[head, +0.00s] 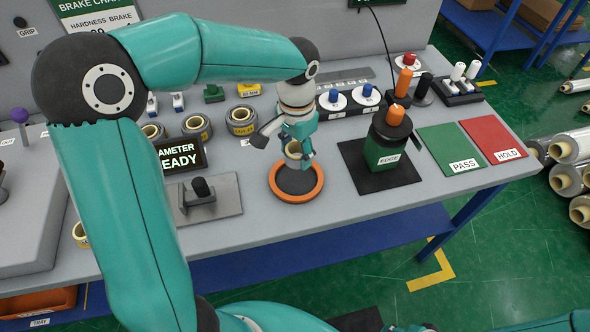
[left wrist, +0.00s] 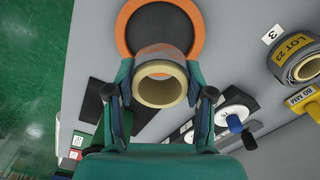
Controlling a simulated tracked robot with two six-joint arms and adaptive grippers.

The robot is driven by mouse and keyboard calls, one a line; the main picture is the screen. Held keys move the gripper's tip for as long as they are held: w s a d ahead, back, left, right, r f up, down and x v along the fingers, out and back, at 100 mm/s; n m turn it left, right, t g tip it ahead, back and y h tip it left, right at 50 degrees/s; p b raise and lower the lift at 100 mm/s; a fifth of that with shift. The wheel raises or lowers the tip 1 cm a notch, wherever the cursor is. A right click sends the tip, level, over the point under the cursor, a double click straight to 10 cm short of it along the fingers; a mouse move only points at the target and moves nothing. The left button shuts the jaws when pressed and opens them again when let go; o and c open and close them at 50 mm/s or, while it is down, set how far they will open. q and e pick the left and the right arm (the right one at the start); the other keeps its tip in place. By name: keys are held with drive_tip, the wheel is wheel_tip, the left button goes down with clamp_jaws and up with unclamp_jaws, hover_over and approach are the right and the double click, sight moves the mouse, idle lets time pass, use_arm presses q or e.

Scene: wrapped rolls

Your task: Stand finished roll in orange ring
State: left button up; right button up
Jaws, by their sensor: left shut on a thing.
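The orange ring (head: 274,188) lies on the grey bench with a dark disc inside it. It also shows at the top of the left wrist view (left wrist: 124,30). My left gripper (head: 294,154) is over the ring's far side, pointing down. It is shut on a small wrapped roll with a pale yellow core (left wrist: 160,91), gripped from both sides. The open core end faces the wrist camera. In the wrist view the roll overlaps the near edge of the ring; I cannot tell whether it touches the disc. My right gripper is not in view.
Several other rolls (head: 242,121) stand behind, left of the ring. A diameter display (head: 180,155) and a grey fixture (head: 215,205) are at left. The EDGE device (head: 385,152) on a black mat is close at right, then the green PASS (head: 450,150) and red HOLD (head: 493,138) mats.

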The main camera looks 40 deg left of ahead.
sight(297, 179)
use_arm(q)
drive_tip(key=shift+f, duration=3.7)
drive_tip(key=o, duration=0.7)
drive_tip(key=shift+f, duration=0.15)
drive_tip(key=o, duration=0.5)
drive_tip(key=shift+c, duration=0.2)
drive_tip(key=shift+r, duration=0.2)
wheel_tip(297, 179, up, 12)
